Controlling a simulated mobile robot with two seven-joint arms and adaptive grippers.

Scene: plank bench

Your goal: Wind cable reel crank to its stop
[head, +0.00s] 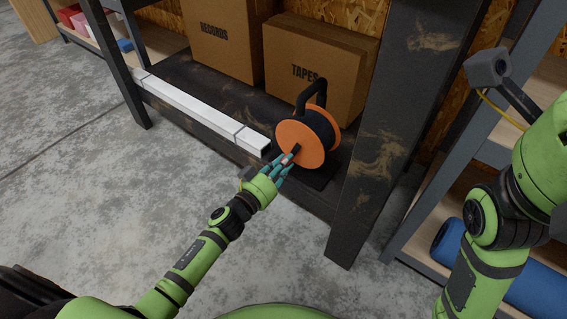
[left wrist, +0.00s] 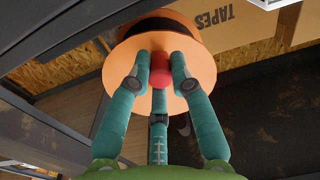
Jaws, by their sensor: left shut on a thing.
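The cable reel (head: 308,150) has an orange disc face, a dark drum behind it and a black carry handle (head: 312,92) on top. It stands on the low dark shelf. A short black crank arm (head: 295,149) on the disc points down and left. My left gripper (head: 286,161) is at the disc's lower left, shut on the red crank knob (left wrist: 160,66). In the left wrist view the orange disc (left wrist: 125,62) fills the space behind the knob, and the fingers (left wrist: 159,85) close around it. My right arm is at the right; its gripper is out of view.
A TAPES box (head: 345,62) and a RECORDS box (head: 222,40) stand behind the reel. A white square tube (head: 200,112) lies along the shelf's front. A dark post (head: 372,150) rises right of the reel. A blue roll (head: 535,285) lies lower right. The grey floor is clear.

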